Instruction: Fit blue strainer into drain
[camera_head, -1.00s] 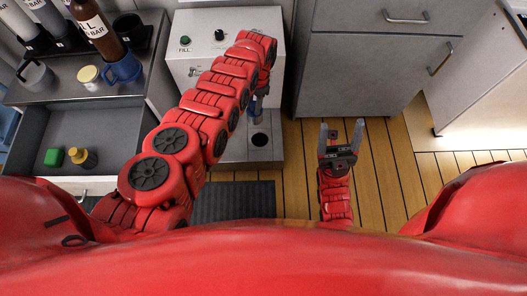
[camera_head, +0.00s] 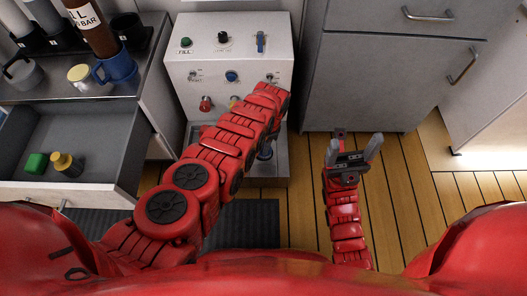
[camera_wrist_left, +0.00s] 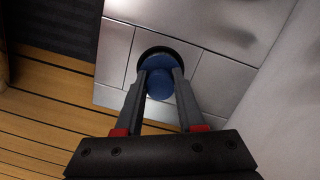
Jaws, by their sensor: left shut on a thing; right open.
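The blue strainer (camera_wrist_left: 160,82) is between the fingertips of my left gripper (camera_wrist_left: 160,84), which is shut on it. In the left wrist view it covers most of the round dark drain (camera_wrist_left: 150,51), whose rim shows at the far side. I cannot tell whether the strainer is inside the drain or just above it. In the head view my left arm hides most of this gripper; a bit of blue (camera_head: 265,153) shows over the metal drain plate (camera_head: 268,172). My right gripper (camera_head: 353,150) is open and empty above the wooden floor.
A white panel (camera_head: 210,45) with knobs and valves stands behind the drain plate. An open drawer (camera_head: 100,130) holds a green block (camera_head: 36,163) and a yellow-topped bottle (camera_head: 66,164). Grey cabinets (camera_head: 385,75) stand at the back right; the floor around my right gripper is clear.

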